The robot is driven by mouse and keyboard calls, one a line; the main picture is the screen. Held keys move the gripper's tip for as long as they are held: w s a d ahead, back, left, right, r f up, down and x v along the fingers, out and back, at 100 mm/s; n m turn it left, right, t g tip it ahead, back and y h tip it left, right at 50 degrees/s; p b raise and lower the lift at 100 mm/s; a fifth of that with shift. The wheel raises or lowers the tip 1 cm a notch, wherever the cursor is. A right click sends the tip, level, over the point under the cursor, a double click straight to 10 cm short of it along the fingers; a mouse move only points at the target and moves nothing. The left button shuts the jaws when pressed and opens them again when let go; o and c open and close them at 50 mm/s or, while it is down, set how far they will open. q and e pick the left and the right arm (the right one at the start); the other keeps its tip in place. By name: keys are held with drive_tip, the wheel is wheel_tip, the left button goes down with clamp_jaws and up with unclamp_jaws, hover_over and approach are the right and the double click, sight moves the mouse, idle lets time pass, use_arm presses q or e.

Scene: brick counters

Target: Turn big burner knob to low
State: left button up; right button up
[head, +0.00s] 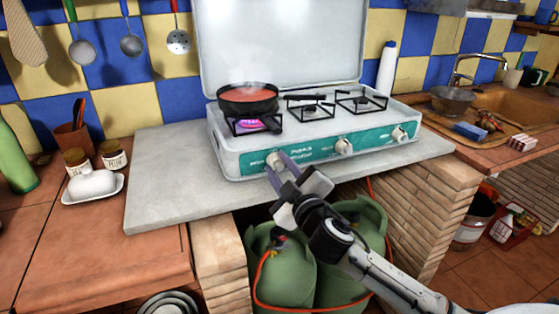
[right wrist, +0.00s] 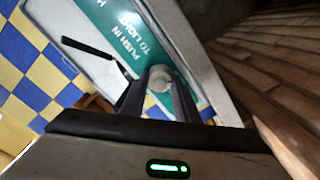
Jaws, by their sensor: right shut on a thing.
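The white camping stove (head: 228,162) stands on the grey slab with its lid up. Its green front panel carries several white knobs. The leftmost knob (head: 275,160) sits below the lit burner (head: 255,124), which glows pink and purple under a dark pan (head: 248,98) of red food. My right gripper (head: 281,164) reaches this knob from the front and is shut on it. In the right wrist view the knob (right wrist: 160,79) shows between the two dark fingers, beside the panel (right wrist: 125,35) lettering "PUSH IN TO LIGHT". The knob's pointer direction cannot be made out. My left gripper is not in view.
Green gas bottles (head: 282,265) with an orange hose stand under the slab, below my right arm. A butter dish (head: 93,186) and jars are at the left. The grey slab (head: 165,180) has free room left of the stove. A sink (head: 500,100) is at the right.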

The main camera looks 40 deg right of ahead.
drive_tip(key=shift+n+p, duration=0.5)
drive_tip(key=shift+n, duration=0.7)
drive_tip(key=o, duration=1)
drive_tip(key=shift+o, duration=0.2)
drive_tip(key=shift+s, duration=0.1)
